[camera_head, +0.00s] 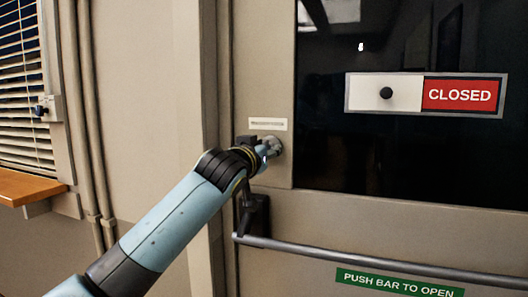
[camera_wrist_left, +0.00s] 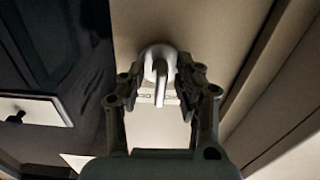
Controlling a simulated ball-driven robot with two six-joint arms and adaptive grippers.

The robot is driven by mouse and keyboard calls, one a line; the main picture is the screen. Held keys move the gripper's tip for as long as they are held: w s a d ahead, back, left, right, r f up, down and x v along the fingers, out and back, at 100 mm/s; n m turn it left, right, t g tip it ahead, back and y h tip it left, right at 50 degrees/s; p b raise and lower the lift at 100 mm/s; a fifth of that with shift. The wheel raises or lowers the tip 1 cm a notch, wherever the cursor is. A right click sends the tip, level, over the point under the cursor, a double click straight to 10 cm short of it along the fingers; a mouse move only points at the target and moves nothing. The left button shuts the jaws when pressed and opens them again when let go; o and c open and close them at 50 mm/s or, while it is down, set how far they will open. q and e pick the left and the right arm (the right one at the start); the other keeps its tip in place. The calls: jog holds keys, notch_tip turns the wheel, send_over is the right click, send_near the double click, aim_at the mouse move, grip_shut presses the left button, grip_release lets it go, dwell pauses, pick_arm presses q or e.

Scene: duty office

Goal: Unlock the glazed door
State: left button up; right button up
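The glazed door (camera_head: 340,165) has a dark pane in a beige frame. A round silver lock with a thumb-turn (camera_wrist_left: 160,72) sits on the frame beside the pane; in the head view the lock (camera_head: 276,145) is partly hidden by my gripper. My left gripper (camera_head: 266,150) is at the lock. In the left wrist view the fingers of my left gripper (camera_wrist_left: 160,78) are apart, one on each side of the thumb-turn, with a visible gap on both sides. My right gripper is in neither view.
A grey push bar (camera_head: 380,262) crosses the door below my left gripper, above a green "PUSH BAR TO OPEN" sign (camera_head: 400,283). A sliding sign (camera_head: 425,95) on the glass reads "CLOSED". Pipes (camera_head: 85,120) and a wooden sill (camera_head: 28,187) are at the left.

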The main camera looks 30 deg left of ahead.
pick_arm(q)
jog(key=shift+s+d, duration=0.1)
jog(key=shift+s, duration=0.5)
jog(key=p+v, duration=0.1)
jog(key=v, duration=0.7)
jog(key=shift+p, duration=0.4)
jog(key=shift+w+r, duration=0.1)
